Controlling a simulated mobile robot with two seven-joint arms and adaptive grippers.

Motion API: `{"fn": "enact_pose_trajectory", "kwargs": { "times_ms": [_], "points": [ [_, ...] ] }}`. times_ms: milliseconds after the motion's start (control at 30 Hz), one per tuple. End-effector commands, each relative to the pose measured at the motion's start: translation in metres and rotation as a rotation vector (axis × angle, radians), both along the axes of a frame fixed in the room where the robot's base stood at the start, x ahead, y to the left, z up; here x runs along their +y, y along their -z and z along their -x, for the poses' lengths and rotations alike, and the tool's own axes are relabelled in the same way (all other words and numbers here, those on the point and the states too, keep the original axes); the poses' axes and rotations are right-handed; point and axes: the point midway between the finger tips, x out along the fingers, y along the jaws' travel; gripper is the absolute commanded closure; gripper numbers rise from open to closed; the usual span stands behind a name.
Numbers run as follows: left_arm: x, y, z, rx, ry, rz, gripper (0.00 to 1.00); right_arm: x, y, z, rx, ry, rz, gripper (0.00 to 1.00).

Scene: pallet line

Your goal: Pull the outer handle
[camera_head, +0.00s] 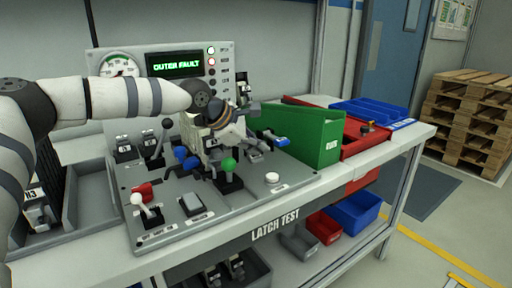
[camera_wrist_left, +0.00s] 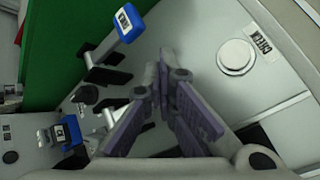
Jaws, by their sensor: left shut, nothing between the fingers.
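The latch test panel (camera_head: 205,222) lies on the bench. It carries one blue-ended handle (camera_head: 281,141) on the right, beside the green bin, and blue grips (camera_head: 186,159) left of my gripper. I cannot tell which handle is the outer one. The wrist view shows a labelled blue handle (camera_wrist_left: 128,23) at the top and another (camera_wrist_left: 69,132) at lower left. My left gripper (camera_head: 213,168) points down over the middle of the panel and hides part of it. Its fingers (camera_wrist_left: 165,62) are together and empty, apart from both blue handles. My right gripper is out of view.
A display (camera_head: 175,64) reads "OUTER FAULT". The green bin (camera_head: 305,137) stands close right of the gripper. Red (camera_head: 375,140) and blue (camera_head: 372,110) trays lie farther right.

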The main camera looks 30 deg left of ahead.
Motion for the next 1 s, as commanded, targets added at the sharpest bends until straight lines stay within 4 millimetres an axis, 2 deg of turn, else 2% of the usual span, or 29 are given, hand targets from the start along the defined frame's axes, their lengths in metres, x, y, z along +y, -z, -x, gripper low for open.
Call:
{"fn": "enact_pose_trajectory", "kwargs": {
  "times_ms": [333, 1000],
  "points": [
    [0.0, -0.001, 0.0, 0.003, 0.0, -0.001, 1.0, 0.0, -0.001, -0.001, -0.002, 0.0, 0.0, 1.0],
    [0.001, -0.041, 0.0, -0.001, -0.001, 0.0, 1.0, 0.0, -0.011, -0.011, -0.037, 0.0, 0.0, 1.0]
  ]
}}
